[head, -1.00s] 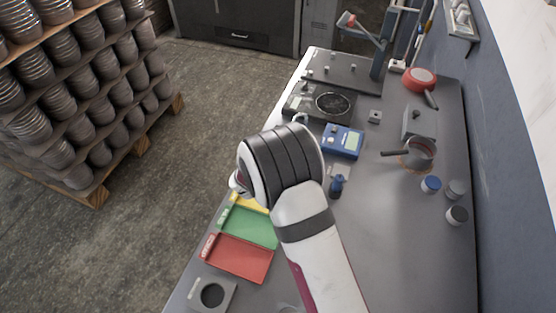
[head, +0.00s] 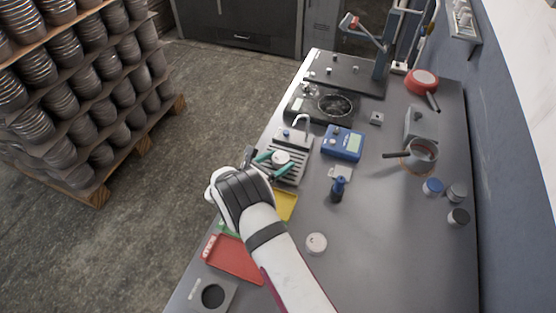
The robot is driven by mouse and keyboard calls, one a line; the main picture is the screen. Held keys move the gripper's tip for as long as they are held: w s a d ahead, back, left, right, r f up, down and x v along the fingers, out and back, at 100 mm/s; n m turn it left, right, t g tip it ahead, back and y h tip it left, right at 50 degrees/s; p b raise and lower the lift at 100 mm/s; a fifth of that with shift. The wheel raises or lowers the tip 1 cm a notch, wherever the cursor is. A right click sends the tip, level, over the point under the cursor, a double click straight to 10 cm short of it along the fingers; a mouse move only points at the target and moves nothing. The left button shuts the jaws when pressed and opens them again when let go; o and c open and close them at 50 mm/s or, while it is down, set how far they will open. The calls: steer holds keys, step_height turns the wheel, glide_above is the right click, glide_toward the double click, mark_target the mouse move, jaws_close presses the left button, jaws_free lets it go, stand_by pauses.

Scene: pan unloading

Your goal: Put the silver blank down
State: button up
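A small pale silver disc, the silver blank (head: 281,157), shows in the head view between the teal fingertips of my gripper (head: 279,160). The fingers lie on either side of it and appear closed on it. The gripper and disc are over a grey slatted rack (head: 293,176). I cannot tell whether the disc touches the rack. My white and black wrist hides part of the gripper and of the trays nearer the front.
A yellow tray (head: 286,206), a green tray (head: 224,228) and a red tray (head: 236,262) line the table's left edge. A blue meter (head: 343,143), a blue-topped bottle (head: 338,190) and a pale round disc (head: 316,243) stand to the right.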

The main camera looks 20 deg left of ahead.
steer(key=shift+o, duration=0.8)
